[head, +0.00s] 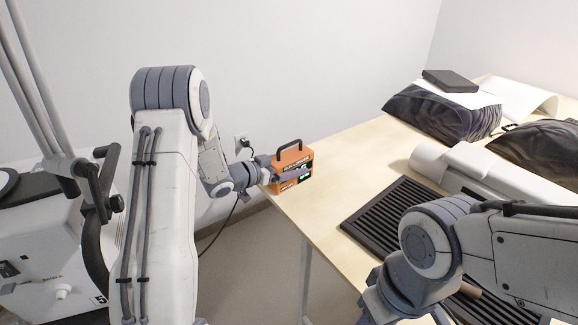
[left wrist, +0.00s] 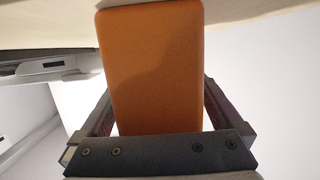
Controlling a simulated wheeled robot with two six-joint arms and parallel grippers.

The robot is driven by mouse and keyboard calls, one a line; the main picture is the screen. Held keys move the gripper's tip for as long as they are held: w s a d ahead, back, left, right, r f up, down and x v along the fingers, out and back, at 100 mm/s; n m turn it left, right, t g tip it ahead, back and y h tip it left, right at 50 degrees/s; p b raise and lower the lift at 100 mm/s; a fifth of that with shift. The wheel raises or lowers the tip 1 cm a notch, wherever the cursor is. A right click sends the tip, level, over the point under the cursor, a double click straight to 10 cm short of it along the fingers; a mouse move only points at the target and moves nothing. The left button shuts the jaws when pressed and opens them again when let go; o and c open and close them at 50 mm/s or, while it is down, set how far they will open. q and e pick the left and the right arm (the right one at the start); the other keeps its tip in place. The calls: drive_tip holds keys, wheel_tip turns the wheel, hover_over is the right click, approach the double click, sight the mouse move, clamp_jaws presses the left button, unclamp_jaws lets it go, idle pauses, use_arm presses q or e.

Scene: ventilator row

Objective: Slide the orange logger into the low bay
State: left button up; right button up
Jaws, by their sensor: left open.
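The orange logger (head: 291,164), a box with a dark top handle and a lit green display, stands upright at the near left corner of the table. In the left wrist view its plain orange face (left wrist: 152,70) fills the middle. My left gripper (head: 284,174) is open, with one finger on each side of the logger. In the left wrist view the fingers (left wrist: 158,110) flank it, and I cannot tell whether they touch it. My right arm reaches in at lower right, with its gripper outside the frame. I cannot make out a low bay.
A white machine (head: 45,245) marked 5 stands at the left, apart from the table. On the wooden table (head: 335,165) lie a black slatted grille (head: 385,220), a white casing (head: 465,168), dark bags (head: 440,112) and a flat dark box (head: 450,80). A wall socket with a cable is behind.

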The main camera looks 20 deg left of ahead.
sight(289, 155)
use_arm(q)
drive_tip(key=shift+r, duration=0.1)
drive_tip(key=c, duration=1.3)
drive_tip(key=shift+r+p, duration=1.8)
drive_tip(key=shift+r, duration=0.2)
drive_tip(key=shift+d, duration=0.1)
